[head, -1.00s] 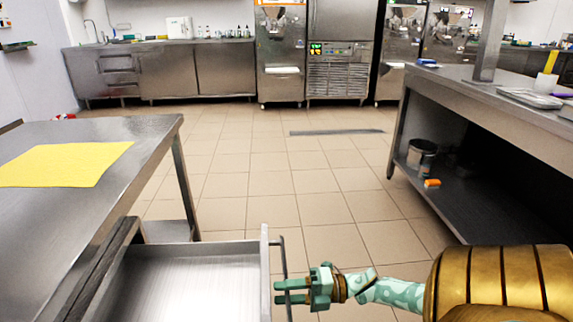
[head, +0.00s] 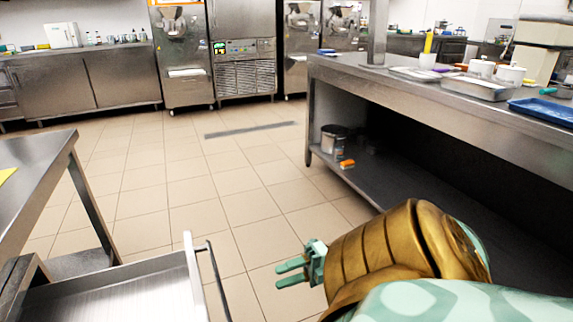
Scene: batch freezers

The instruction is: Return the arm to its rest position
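My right gripper (head: 291,274) shows in the lower middle of the head view, at the end of my gold and green arm. Its two green fingers point left and are apart, with nothing between them. It is to the right of the open drawer (head: 110,298) and clear of the drawer's handle (head: 217,280), with floor visible in the gap. My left gripper is not in view.
Tiled floor (head: 190,180) between is clear. Freezers (head: 181,60) stand behind.

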